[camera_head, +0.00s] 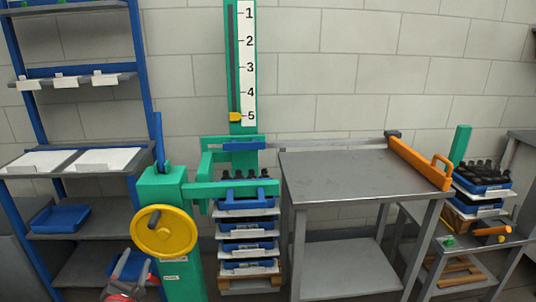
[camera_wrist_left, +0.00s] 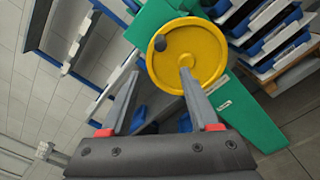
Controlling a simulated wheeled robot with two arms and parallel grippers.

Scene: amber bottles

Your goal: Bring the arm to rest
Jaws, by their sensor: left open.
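My left gripper (camera_head: 122,290) shows at the bottom edge of the head view, left of the green post with the yellow handwheel (camera_head: 164,231). In the left wrist view its two grey fingers with red bases (camera_wrist_left: 160,74) stand apart with nothing between them. The yellow handwheel (camera_wrist_left: 187,56) with its dark knob lies beyond the fingertips there; I cannot tell the exact gap. My right gripper is in neither view.
A blue-framed shelf rack (camera_head: 75,70) stands at the left. A stack of blue trays (camera_head: 247,226) with dark bottles on top sits behind the green frame. A grey table (camera_head: 350,172) with an orange-handled bar (camera_head: 420,164) stands to the right. A tall scale (camera_head: 248,60) rises behind.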

